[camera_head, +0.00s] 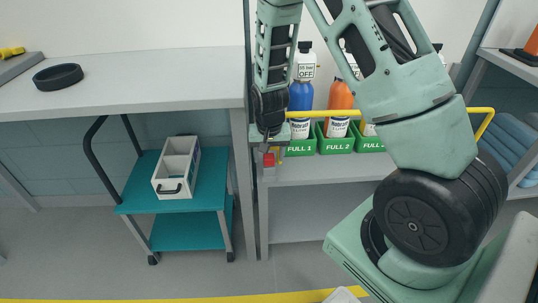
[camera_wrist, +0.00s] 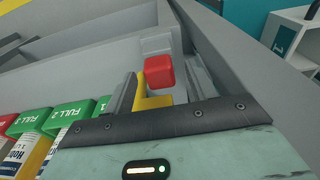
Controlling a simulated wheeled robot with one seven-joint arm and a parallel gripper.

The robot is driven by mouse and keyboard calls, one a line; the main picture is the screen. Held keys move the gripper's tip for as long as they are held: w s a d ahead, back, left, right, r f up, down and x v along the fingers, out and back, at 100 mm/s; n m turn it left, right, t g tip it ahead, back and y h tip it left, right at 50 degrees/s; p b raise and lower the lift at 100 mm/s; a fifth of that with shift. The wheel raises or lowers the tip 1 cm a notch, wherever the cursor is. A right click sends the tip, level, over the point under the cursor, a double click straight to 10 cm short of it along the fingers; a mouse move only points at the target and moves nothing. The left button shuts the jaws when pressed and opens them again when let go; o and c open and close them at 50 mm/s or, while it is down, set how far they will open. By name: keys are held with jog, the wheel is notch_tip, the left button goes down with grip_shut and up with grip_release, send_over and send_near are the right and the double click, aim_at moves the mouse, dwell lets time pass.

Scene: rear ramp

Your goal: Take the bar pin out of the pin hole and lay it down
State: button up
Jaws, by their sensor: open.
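The red block-shaped head of what looks like the bar pin (camera_wrist: 159,72) shows in the middle of the wrist view. It is beside the end of a yellow bar (camera_wrist: 153,102) and near a grey post. The red pin head (camera_head: 268,160) is small at the left end of the shelf in the head view. My gripper (camera_wrist: 158,86) is open, with one finger on each side of the yellow bar end, close to the red head. In the head view my gripper (camera_head: 268,143) points down just above the pin. The pin hole and the pin's shaft are hidden.
The yellow bar (camera_head: 390,112) runs in front of bottles in green holders (camera_head: 336,143) on a shelf (camera_head: 300,175). A grey table (camera_head: 150,85) with a black ring (camera_head: 58,77) stands left. A teal cart (camera_head: 135,195) below holds a white bin (camera_head: 174,186).

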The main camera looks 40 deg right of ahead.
aim_at(269, 156)
grip_shut()
jog(key=shift+r+p, duration=3.2)
jog(key=shift+r, duration=0.35)
notch_tip(269, 156, up, 8)
jog(key=p, duration=0.7)
